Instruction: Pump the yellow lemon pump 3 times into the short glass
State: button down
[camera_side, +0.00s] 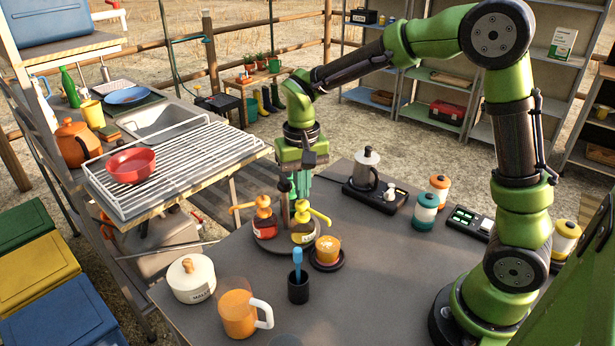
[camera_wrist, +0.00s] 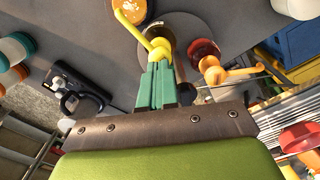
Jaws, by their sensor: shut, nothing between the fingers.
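The yellow lemon pump (camera_side: 302,232) stands upright on a round dark tray, its yellow head and spout turned toward the short glass (camera_side: 327,247). The glass holds an orange drink with a pale top and sits on a dark saucer. In the wrist view the yellow pump head (camera_wrist: 160,49) lies just beyond my fingertips, and its spout reaches toward the glass (camera_wrist: 133,10). My gripper (camera_side: 301,194) has green fingers, closed together and empty, pointing down right above the pump head. I cannot tell whether the fingertips touch it.
An orange pump (camera_side: 264,218) stands beside the yellow one on the round tray (camera_side: 272,245). A black cup with a blue-handled tool (camera_side: 298,288), an orange mug (camera_side: 238,314) and a white lidded jar (camera_side: 191,279) stand nearer. A moka pot (camera_side: 366,168) stands behind right.

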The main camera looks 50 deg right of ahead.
jog(key=shift+f, duration=0.1)
dwell(0.4)
jog(key=shift+f, duration=1.35)
jog(key=shift+r, duration=1.45)
jog(key=shift+r, duration=0.1)
jog(key=shift+r, duration=1.95)
